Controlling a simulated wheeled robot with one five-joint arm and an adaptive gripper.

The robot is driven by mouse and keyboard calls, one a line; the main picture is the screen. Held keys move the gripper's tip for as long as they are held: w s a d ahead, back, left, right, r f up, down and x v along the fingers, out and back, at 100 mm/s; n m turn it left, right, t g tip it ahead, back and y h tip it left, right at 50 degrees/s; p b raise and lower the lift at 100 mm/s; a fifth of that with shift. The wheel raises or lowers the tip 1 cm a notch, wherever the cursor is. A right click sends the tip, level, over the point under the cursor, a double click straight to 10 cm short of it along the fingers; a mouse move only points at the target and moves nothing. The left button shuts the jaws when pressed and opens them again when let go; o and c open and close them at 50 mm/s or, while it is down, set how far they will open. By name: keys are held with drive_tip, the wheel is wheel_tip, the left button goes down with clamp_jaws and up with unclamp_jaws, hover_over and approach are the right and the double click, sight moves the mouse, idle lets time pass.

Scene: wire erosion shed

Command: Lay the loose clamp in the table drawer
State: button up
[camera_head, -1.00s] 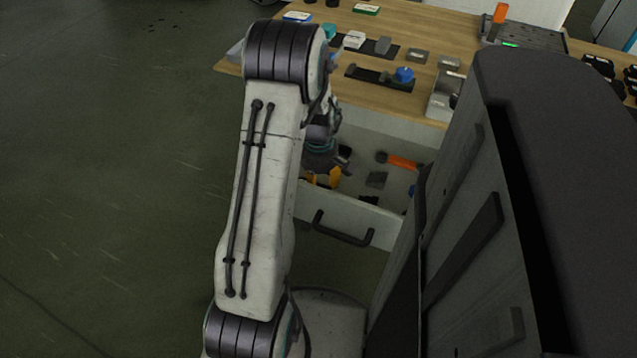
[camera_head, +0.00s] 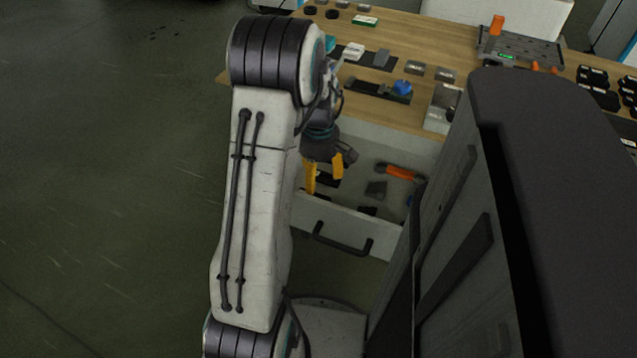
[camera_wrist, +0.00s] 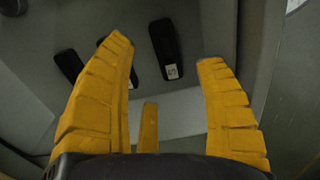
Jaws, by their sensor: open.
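The table drawer (camera_head: 385,235) stands open below the wooden tabletop. My gripper (camera_head: 324,178) points down over the left part of the drawer, its yellow fingers apart. In the wrist view my gripper (camera_wrist: 164,52) is open, with nothing between its fingers. Beyond the fingertips, a black oblong piece with a white label (camera_wrist: 163,50) lies on the grey drawer floor. Another black piece (camera_wrist: 69,65) lies to its left, and a further one is partly hidden behind the left finger. I cannot tell which thing is the loose clamp.
The drawer also holds an orange-handled tool (camera_head: 402,172) and a dark block (camera_head: 376,190). On the tabletop (camera_head: 430,35) are a black rail with a blue knob (camera_head: 403,87), small grey blocks and a grey fixture plate (camera_head: 522,46). Open floor lies to the left.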

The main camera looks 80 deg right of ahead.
wheel_tip(320, 180, up, 5)
drive_tip(key=shift+f+p, duration=0.15)
drive_tip(key=shift+p, duration=0.65)
drive_tip(key=w+a+r+n, duration=0.1)
drive_tip(key=w+a+r, duration=0.3)
drive_tip(key=w+a, duration=0.45)
drive_tip(key=w+a+r, duration=0.4)
drive_tip(key=w+a, duration=0.2)
drive_tip(key=w, duration=0.6)
drive_tip(key=w+a+r+n+t, duration=0.1)
drive_tip(key=w+a, duration=0.1)
drive_tip(key=a, duration=0.5)
drive_tip(key=w+a+r+t, duration=0.1)
drive_tip(key=w+a+r, duration=0.1)
drive_tip(key=a, duration=0.6)
drive_tip(key=s+a, duration=0.4)
drive_tip(key=a, duration=0.6)
drive_tip(key=shift+s+a+n, duration=0.2)
drive_tip(key=shift+a+n, duration=0.15)
drive_tip(key=shift+n, duration=0.05)
